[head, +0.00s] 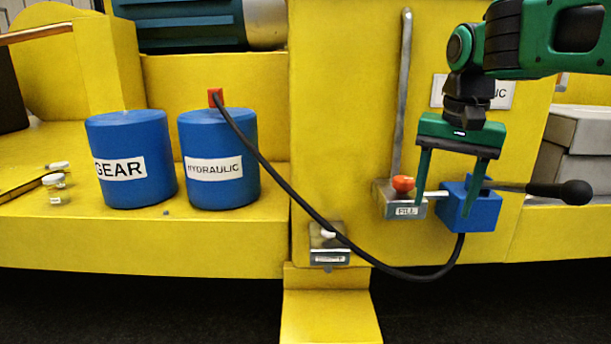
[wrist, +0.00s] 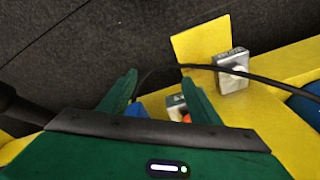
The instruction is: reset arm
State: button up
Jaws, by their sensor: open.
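My gripper (head: 444,208) hangs fingers down at the right of the head view, with its two green fingers apart. Its right finger overlaps the blue block (head: 483,215) in that view; I cannot tell whether they touch. Its left finger is by the FILL fitting (head: 407,211) with an orange knob (head: 403,183). In the wrist view my gripper (wrist: 158,77) shows spread fingers with nothing clearly held between them. A sliver of the blue block (wrist: 137,109) shows beside the left finger, mostly hidden.
A black hose (head: 300,200) runs from the blue block to the red cap on the blue HYDRAULIC can (head: 222,190). The blue GEAR can (head: 140,185) stands left of it. A black-knobbed lever (head: 574,192) sticks out right of the block. A grey vertical bar (head: 402,100) stands behind.

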jog(key=s+d+f+n+t, duration=0.1)
jog(key=s+d+f+n, duration=0.15)
jog(key=f, duration=0.65)
jog(key=s+d+f+n+t, duration=0.15)
jog(key=s+f+n, duration=0.25)
jog(key=f, duration=0.5)
jog(key=s+d+f+m+g, duration=0.1)
jog(key=s+d+m+g, duration=0.1)
jog(key=s+d, duration=0.3)
jog(key=s+d+m+g, duration=0.2)
jog(key=s+d+m, duration=0.3)
jog(key=s, duration=0.7)
jog(key=shift+d+f+y, duration=0.3)
jog(key=shift+d+f, duration=0.1)
jog(key=shift+d, duration=0.2)
jog(key=shift+w+f, duration=0.25)
jog(key=shift+w, duration=0.35)
jog(key=shift+o, duration=1.4)
